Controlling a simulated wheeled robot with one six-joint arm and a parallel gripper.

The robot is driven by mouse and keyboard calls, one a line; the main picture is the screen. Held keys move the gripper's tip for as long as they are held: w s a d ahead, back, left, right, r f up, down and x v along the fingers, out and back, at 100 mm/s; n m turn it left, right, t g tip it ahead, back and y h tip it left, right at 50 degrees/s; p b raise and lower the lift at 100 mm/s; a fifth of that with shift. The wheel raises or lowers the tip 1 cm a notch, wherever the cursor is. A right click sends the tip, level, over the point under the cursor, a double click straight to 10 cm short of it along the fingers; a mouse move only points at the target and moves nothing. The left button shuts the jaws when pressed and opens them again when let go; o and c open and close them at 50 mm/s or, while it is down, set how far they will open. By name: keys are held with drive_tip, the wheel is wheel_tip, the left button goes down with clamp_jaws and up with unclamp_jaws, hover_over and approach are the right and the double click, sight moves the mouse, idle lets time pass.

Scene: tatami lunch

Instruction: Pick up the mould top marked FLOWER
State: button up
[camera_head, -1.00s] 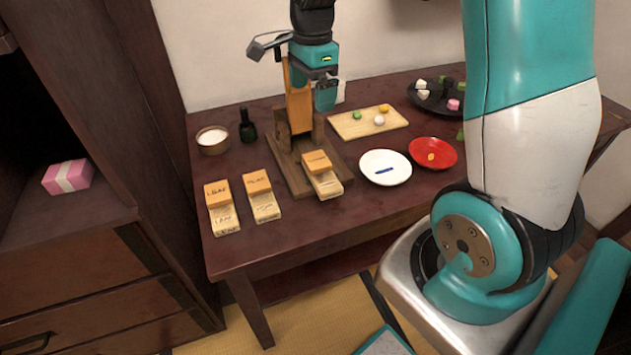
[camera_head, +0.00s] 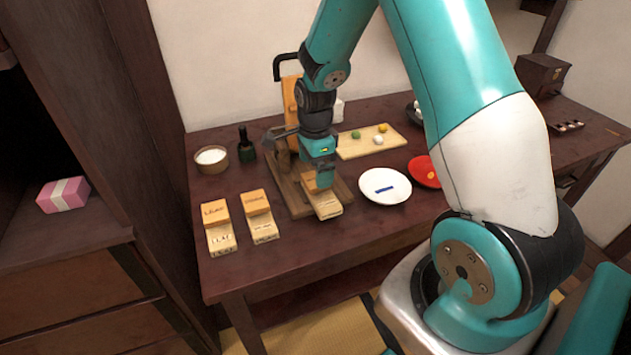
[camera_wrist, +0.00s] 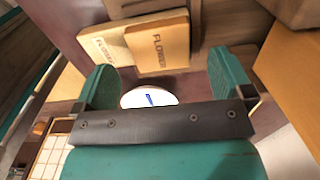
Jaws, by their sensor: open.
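The mould top marked FLOWER (camera_wrist: 160,52) is a light orange block in the wrist view. It lies partly over its paler mould base (camera_wrist: 98,45), also marked FLOWER. In the head view the base (camera_head: 325,207) rests on the wooden press board's front, and my gripper partly hides the top (camera_head: 310,183). My gripper (camera_head: 318,182) points down over the top. In the wrist view my gripper (camera_wrist: 164,76) is open, its green fingers spread on either side with the top's lettered block between and beyond them. Nothing is held; contact cannot be told.
Two other mould pairs (camera_head: 215,212) (camera_head: 258,202) stand at left. A white plate (camera_head: 400,192) with a blue strip is right of the press board (camera_head: 291,205). A red dish (camera_head: 421,170), a board of sweets (camera_head: 352,150), a dark bottle (camera_head: 246,146) and a bowl (camera_head: 211,168) stand around.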

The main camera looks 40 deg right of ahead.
drive_tip(key=shift+f, duration=1.6)
drive_tip(key=c, duration=1)
